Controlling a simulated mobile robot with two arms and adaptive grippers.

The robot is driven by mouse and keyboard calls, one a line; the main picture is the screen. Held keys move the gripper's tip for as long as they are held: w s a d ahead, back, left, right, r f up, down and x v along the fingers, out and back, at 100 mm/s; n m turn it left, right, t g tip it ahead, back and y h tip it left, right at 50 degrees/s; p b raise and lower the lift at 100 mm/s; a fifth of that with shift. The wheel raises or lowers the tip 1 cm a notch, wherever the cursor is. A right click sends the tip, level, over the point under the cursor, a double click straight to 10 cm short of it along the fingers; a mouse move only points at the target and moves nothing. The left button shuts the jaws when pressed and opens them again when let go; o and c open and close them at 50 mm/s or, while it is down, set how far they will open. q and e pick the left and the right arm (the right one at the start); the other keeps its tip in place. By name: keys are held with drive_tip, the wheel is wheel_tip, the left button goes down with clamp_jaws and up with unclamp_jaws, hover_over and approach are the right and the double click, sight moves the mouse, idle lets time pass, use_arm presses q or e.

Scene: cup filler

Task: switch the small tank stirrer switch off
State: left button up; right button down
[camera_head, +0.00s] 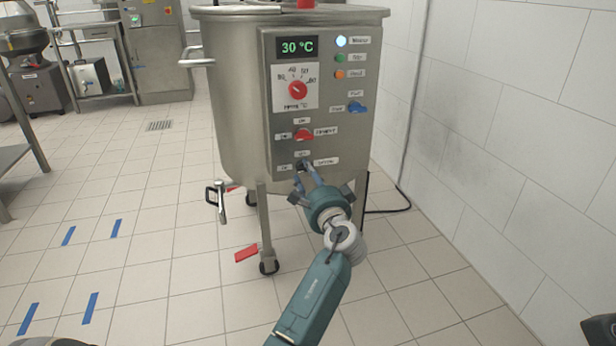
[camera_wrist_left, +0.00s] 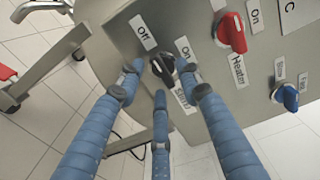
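The small steel tank (camera_head: 232,90) stands on wheeled legs, with a control panel on its front. Its stirrer switch (camera_wrist_left: 163,67) is a black knob low on the panel, with an "Off" label (camera_wrist_left: 143,31) and an "On" label (camera_wrist_left: 184,47) near it. Which label the knob points to is hard to tell. My left gripper (camera_wrist_left: 160,76) has its three blue fingers spread around the knob, tips close to it; contact is not clear. In the head view the left gripper (camera_head: 306,172) is at the panel's lower edge and partly covers the switch.
A red heater knob (camera_head: 303,134) sits just above the stirrer switch, and a blue knob (camera_head: 357,107) is higher at right. A drain tap (camera_head: 220,200) sticks out at the tank's lower left. A tiled wall (camera_head: 500,120) stands close on the right. The floor at left is mostly clear.

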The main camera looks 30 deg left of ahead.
use_arm(q)
drive_tip(key=v, duration=0.7)
drive_tip(key=shift+s+d, duration=0.15)
drive_tip(key=shift+s, duration=0.05)
